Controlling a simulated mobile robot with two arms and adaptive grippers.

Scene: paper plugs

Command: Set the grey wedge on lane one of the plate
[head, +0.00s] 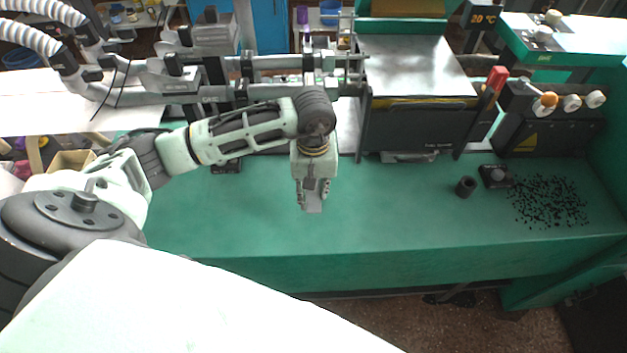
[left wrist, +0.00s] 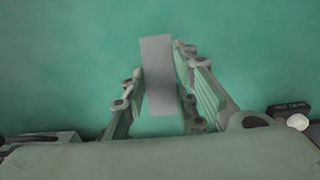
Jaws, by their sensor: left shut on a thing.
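My left gripper (head: 313,196) points down above the green bench top in the middle of the head view. It is shut on the grey wedge (head: 314,206), whose lower end sticks out below the fingertips. In the left wrist view the wedge (left wrist: 158,75) is a flat grey piece between the two green-padded fingers (left wrist: 158,96). The bare green surface lies beyond it. I cannot make out a plate with lanes for certain in either view. My right gripper is not in view.
The green bench (head: 400,215) is clear around the gripper. A dark machine with a metal top (head: 415,70) stands behind. A small black cylinder (head: 465,187), a black block (head: 495,176) and scattered black bits (head: 550,202) lie at the right. Pipes and clamps stand at the back left.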

